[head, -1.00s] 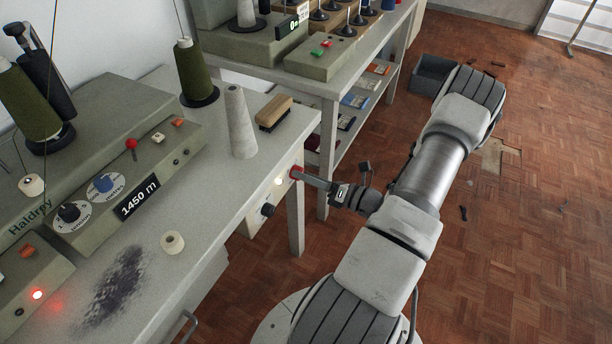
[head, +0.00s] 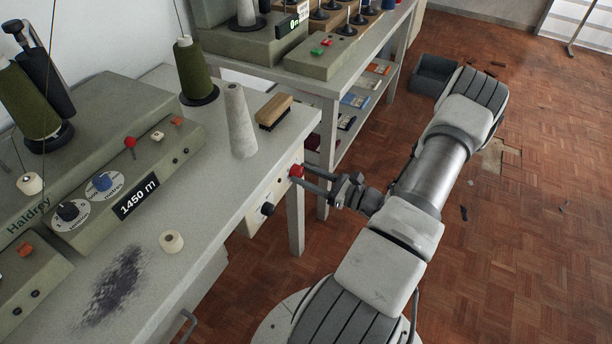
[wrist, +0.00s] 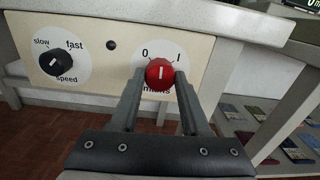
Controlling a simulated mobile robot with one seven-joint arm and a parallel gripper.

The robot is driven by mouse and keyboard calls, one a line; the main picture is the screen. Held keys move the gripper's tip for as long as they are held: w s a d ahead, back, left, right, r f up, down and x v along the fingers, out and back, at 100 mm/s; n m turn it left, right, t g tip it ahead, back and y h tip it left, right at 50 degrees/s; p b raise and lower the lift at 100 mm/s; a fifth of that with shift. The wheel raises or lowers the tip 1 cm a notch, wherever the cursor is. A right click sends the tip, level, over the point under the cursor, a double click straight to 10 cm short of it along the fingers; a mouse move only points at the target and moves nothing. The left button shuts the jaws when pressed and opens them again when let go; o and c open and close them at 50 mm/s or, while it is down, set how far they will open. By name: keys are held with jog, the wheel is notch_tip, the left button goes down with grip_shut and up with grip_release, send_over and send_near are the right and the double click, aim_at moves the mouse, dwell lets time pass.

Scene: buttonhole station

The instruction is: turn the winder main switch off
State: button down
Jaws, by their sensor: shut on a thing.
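The winder main switch is a red round knob (wrist: 160,73) on the cream front panel (wrist: 205,50) under the table edge. It also shows in the head view (head: 296,171). Its dial has 0 at upper left and I at upper right. The white line on the knob looks about upright, between the two marks. My gripper (wrist: 161,76) has one finger on each side of the knob and is shut on it. In the head view my gripper (head: 303,176) reaches the panel from the right. The small lamp (wrist: 111,45) on the panel is dark.
A black speed knob (wrist: 56,62) sits left of the switch. Above, the table (head: 205,210) carries the winder with its 1450 m display (head: 137,198), a grey cone (head: 240,120) and a brush (head: 274,112). A shelved bench (head: 335,85) stands behind; floor at right is mostly clear.

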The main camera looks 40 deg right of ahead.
jog(key=n+b, duration=0.1)
jog(key=n, duration=0.3)
jog(key=shift+f+n, duration=0.1)
jog(key=shift+n, duration=0.2)
jog(key=shift+n+b, duration=0.5)
jog(key=shift+n, duration=1.5)
jog(key=shift+c, duration=1.8)
grip_release()
jog(key=shift+s, duration=0.1)
jog(key=p+v, duration=0.2)
jog(key=v, duration=1.5)
jog(key=shift+d+p, duration=0.15)
jog(key=shift+p, duration=0.15)
